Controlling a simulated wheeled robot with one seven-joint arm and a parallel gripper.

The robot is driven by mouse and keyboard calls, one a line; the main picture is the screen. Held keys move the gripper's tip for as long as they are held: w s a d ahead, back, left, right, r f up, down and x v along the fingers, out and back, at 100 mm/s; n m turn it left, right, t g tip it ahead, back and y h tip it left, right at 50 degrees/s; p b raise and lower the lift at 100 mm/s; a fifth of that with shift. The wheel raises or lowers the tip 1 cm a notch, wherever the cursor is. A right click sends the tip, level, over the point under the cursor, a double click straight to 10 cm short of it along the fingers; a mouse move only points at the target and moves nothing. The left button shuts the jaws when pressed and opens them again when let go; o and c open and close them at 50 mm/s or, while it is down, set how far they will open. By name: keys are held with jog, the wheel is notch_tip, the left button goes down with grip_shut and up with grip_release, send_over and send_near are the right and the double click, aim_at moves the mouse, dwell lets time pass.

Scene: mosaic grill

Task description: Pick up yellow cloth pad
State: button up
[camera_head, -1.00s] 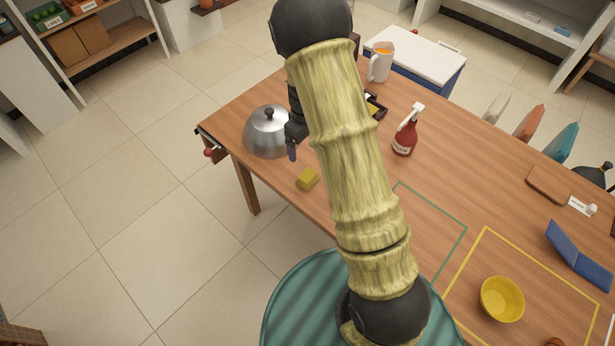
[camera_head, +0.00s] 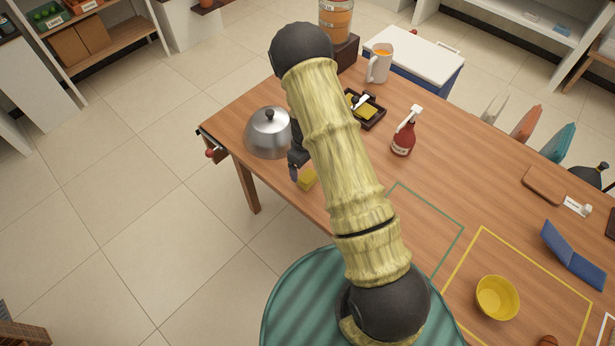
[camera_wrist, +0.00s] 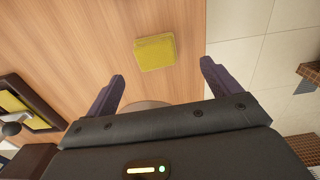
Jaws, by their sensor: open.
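The yellow cloth pad (camera_head: 308,181) lies on the wooden table near its front-left edge. In the wrist view the yellow pad (camera_wrist: 155,53) lies flat on the wood, ahead of the fingertips and between their lines. My gripper (camera_wrist: 162,72) is open, with its two dark purple fingers apart and nothing between them. In the head view my gripper (camera_head: 295,172) is just left of the pad, above the table edge, and my arm hides part of it. I cannot tell its exact height above the pad.
A steel dome with a black knob (camera_head: 267,133) stands left of my gripper. A dark tray (camera_head: 371,121) with yellow pieces lies behind my arm. The table edge is close to the pad.

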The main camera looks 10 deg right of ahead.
aim_at(308, 175)
notch_tip(308, 175, down, 2)
jog(key=shift+f, duration=0.1)
dwell(0.4)
jog(key=shift+d+f+p, duration=0.15)
jog(key=shift+f+p, duration=0.45)
jog(key=shift+p, duration=0.05)
jog(key=shift+w+d+f+p, duration=0.1)
jog(key=shift+f+p, duration=0.25)
jog(key=shift+f, duration=0.65)
jog(key=shift+w+d+f+p, duration=0.1)
jog(key=shift+f+p, duration=0.25)
jog(key=shift+f, duration=0.65)
jog(key=c, duration=1.1)
